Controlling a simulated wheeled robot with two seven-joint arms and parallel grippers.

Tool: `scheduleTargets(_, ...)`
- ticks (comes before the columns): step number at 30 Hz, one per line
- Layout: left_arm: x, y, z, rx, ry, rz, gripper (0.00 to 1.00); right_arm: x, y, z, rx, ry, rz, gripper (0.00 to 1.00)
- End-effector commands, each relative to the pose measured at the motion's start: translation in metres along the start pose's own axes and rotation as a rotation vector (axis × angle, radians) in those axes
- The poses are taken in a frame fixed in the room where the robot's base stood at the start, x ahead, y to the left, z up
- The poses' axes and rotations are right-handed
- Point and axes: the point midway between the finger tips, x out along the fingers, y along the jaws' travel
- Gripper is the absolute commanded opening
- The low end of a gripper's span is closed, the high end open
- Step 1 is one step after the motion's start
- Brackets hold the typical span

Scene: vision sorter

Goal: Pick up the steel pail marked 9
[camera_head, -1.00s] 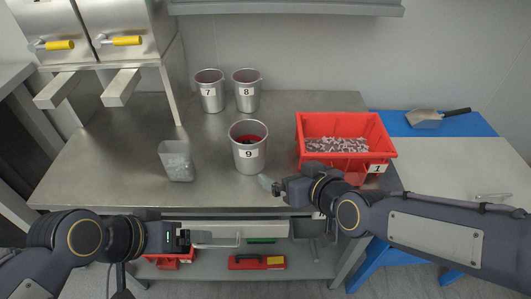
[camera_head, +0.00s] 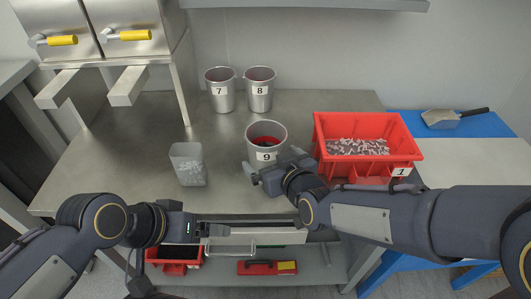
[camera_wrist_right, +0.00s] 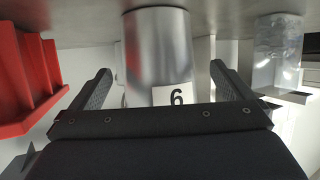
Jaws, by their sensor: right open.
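The steel pail marked 9 (camera_head: 266,140) stands upright on the steel bench, with red contents showing inside. My right gripper (camera_head: 270,168) is open at its near side, just below the label in the head view. In the right wrist view, the pail (camera_wrist_right: 158,50) stands ahead between the spread fingers of the gripper (camera_wrist_right: 161,75), its label appearing upside down. Gaps show on both sides, so the fingers are not shut on it. My left gripper (camera_head: 210,230) is low at the bench front, beside a pale bar handle; its jaws are unclear.
Pails marked 7 (camera_head: 220,92) and 8 (camera_head: 259,90) stand behind. A clear container (camera_head: 188,164) is to the left. A red bin marked 1 (camera_head: 410,150) holding small pieces is close on the right. A scoop (camera_head: 450,118) lies on the blue surface.

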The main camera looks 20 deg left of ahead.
Motion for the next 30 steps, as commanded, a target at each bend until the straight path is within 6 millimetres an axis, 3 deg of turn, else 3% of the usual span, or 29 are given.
scheduleTargets(6,0.001,-0.001,0.001,0.0,0.0,0.0,0.85,0.029,0.0,0.0,0.0,-0.002,0.0,1.0)
scheduleTargets(14,0.001,-0.001,0.001,0.0,0.0,0.0,0.85,0.031,-0.001,-0.001,0.001,0.0,-0.001,1.0)
scheduleTargets(30,0.001,-0.001,0.001,0.0,0.0,0.0,0.85,0.031,-0.001,-0.001,0.001,-0.001,-0.001,0.31)
